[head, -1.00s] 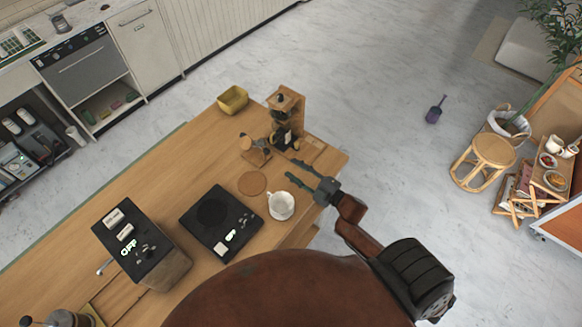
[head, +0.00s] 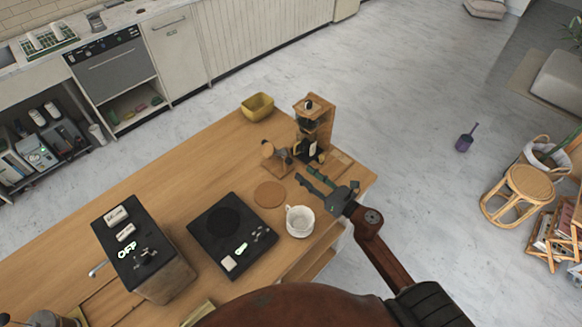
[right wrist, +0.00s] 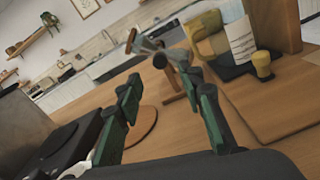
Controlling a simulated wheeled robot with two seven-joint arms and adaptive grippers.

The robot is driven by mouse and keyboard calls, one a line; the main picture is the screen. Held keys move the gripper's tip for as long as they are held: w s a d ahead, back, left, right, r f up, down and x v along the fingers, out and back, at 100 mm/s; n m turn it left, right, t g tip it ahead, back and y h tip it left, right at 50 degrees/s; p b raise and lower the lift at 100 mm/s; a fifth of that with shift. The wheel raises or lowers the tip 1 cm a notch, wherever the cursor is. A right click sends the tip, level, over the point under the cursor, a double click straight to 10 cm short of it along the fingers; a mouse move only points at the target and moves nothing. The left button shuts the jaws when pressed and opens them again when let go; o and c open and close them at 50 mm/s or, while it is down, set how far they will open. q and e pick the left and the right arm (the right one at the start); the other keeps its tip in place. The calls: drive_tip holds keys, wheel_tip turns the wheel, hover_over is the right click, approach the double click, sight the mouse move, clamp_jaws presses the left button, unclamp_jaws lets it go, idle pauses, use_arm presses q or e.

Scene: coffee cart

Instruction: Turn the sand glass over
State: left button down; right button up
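The sand glass (head: 268,150) appears to be the small piece on a wooden stand near the far right of the counter. In the right wrist view it (right wrist: 170,58) shows ahead, between and beyond the fingertips, its glass body tilted on the wooden support. My right gripper (head: 307,179) is open and empty, its fingers pointing toward the stand from the right and a little apart from it. In the right wrist view its two green-padded fingers (right wrist: 160,75) are spread with nothing between them. My left gripper is not in view.
A wooden grinder stand (head: 318,125) rises just behind the sand glass. A white cup (head: 300,221), a round cork mat (head: 270,194) and a black scale (head: 230,236) lie nearer. A yellow bowl (head: 257,106) is at the back edge.

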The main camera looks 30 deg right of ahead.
sight(291, 163)
drive_tip(key=p+x, duration=0.1)
drive_tip(key=x, duration=0.6)
